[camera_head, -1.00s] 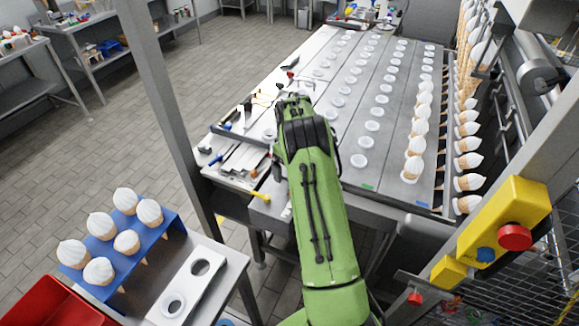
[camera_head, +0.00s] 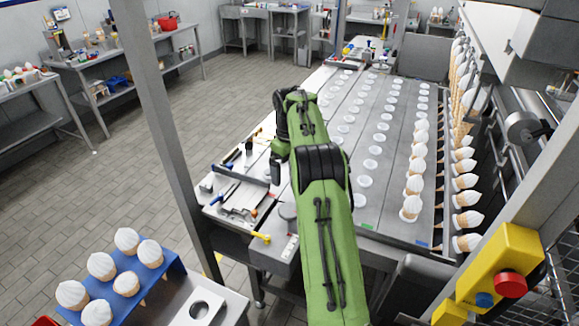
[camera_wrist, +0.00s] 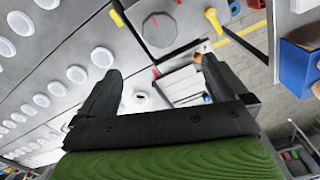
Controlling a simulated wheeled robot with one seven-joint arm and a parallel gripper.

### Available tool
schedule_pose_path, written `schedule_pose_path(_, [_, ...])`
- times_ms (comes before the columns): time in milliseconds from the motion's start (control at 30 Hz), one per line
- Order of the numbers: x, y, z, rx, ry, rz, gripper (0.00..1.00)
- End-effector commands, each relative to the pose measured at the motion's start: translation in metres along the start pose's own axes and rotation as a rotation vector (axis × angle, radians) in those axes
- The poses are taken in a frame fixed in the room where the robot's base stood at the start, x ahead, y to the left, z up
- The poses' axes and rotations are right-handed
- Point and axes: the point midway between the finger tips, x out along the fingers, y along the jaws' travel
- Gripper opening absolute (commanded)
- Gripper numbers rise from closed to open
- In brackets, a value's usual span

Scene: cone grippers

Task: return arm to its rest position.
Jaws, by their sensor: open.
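My green arm reaches up from the bottom of the head view, bends at a black joint, and folds over at its far end. My gripper (camera_head: 275,176) hangs there, small and dark, above the left edge of the long metal table (camera_head: 385,215). In the wrist view, my gripper (camera_wrist: 162,82) has two dark fingers spread wide apart. Nothing is between them except the tabletop and tools seen beyond. The fingertips are hard to make out in the head view.
White-topped cones (camera_head: 417,165) stand in a row on the table's right side, beside empty white rings (camera_head: 365,181). Tools and a tray (camera_head: 240,195) lie left of my gripper. A blue rack (camera_head: 165,284) of several cones is lower left. A grey post (camera_head: 165,110) stands left.

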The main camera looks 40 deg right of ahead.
Motion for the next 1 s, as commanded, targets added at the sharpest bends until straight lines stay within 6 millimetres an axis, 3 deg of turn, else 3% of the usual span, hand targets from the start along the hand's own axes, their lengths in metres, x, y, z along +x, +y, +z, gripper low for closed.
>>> schedule_pose_path(433, [0.001, -0.001, 0.0, 0.0, 0.0, 0.0, 1.0])
schedule_pose_path(533, [-0.015, -0.012, 0.0, 0.005, 0.018, 0.006, 1.0])
schedule_pose_path(767, [-0.096, -0.092, 0.019, 0.052, 0.126, 0.032, 1.0])
schedule_pose_path(900, [-0.131, -0.145, 0.051, 0.082, 0.196, 0.043, 1.0])
schedule_pose_path(1000, [-0.147, -0.181, 0.08, 0.102, 0.246, 0.048, 1.0])
